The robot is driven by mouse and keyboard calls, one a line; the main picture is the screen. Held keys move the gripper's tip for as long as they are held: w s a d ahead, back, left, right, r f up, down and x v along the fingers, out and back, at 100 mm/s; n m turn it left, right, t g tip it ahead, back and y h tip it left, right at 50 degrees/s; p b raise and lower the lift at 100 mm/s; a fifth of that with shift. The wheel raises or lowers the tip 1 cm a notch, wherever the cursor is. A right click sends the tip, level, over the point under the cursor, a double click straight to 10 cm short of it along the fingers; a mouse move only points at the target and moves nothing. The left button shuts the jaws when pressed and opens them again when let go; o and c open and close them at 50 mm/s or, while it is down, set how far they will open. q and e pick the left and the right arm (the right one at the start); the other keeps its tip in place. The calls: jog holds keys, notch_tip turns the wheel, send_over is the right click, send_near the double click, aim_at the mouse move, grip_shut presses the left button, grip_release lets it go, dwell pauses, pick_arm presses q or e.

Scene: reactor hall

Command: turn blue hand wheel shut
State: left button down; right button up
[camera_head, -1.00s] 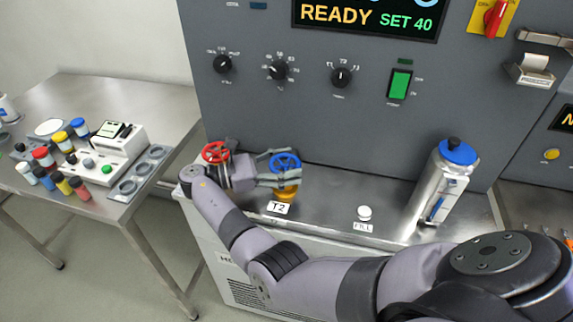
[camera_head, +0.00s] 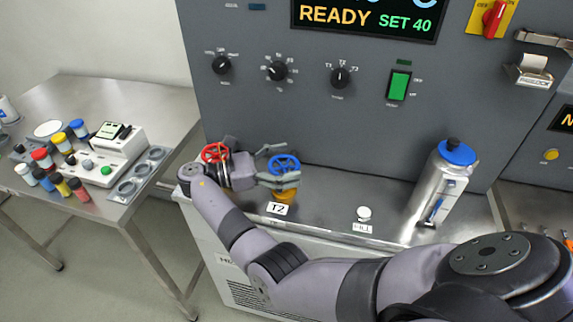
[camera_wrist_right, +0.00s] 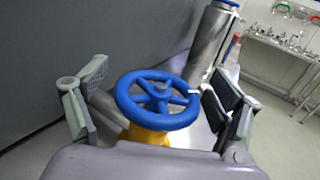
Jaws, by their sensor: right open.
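The blue hand wheel (camera_head: 285,164) sits on a yellow valve body (camera_head: 286,194) on the steel ledge, behind the label T2. My right gripper (camera_head: 275,167) comes in from the left, open, its fingers reaching toward the wheel. In the right wrist view the blue wheel (camera_wrist_right: 157,99) lies between the two spread fingers of the gripper (camera_wrist_right: 160,100), with a gap on the left side. On the right the finger is close to the rim; I cannot tell whether it touches. My left gripper is not in view.
A red hand wheel (camera_head: 215,152) stands just behind my right wrist. A silver flask with a blue top (camera_head: 445,180) stands on the ledge to the right. A white FILL button (camera_head: 364,213) lies between them. The grey panel wall (camera_head: 300,120) rises behind.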

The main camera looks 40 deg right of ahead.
aim_at(286, 163)
notch_tip(286, 163, up, 9)
jog(key=shift+r, duration=0.1)
dwell(0.4)
